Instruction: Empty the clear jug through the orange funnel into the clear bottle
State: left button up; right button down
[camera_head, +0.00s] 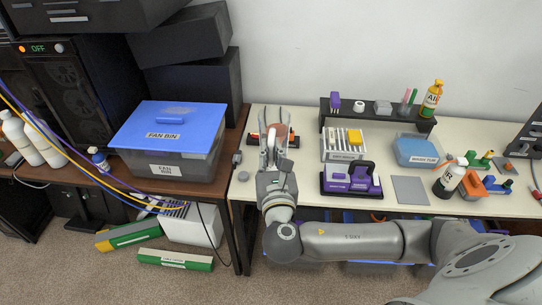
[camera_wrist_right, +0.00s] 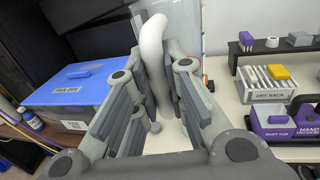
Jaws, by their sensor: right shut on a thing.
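My right gripper (camera_head: 272,146) is over the left end of the pale workbench. It is shut on the pale curved handle (camera_wrist_right: 152,42) of the clear jug, seen between the fingers in the right wrist view. The clear jug's see-through body (camera_wrist_right: 188,32) shows faintly just beyond the handle. In the head view the jug is mostly behind the gripper, and its fill cannot be told. A bit of orange (camera_head: 290,137) shows beside the gripper; I cannot tell if it is the funnel. The clear bottle cannot be made out. My left gripper is not in view.
A blue-lidded fan bin (camera_head: 168,128) stands on the brown desk at left. On the bench to the right are a dry rack (camera_head: 343,146), a purple caddy (camera_head: 351,183), a blue-lidded box (camera_head: 416,151) and a grey mat (camera_head: 410,190). A dark shelf (camera_head: 378,118) stands behind.

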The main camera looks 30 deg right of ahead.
jog(key=s+a+r+p, duration=0.3)
jog(key=s+r+p, duration=0.1)
jog(key=s+p, duration=0.1)
jog(key=shift+a+p, duration=0.15)
jog(key=shift+p, duration=0.55)
jog(key=s+a+f+n+t+y+b, duration=0.1)
jog(key=s+f+n+y+b, duration=0.3)
jog(key=s, duration=0.4)
jog(key=shift+s+a+f+y+b, duration=0.35)
jog(key=shift+a+f+y+b, duration=0.25)
jog(key=shift+f+y, duration=0.65)
jog(key=shift+r, duration=0.15)
dwell(1.5)
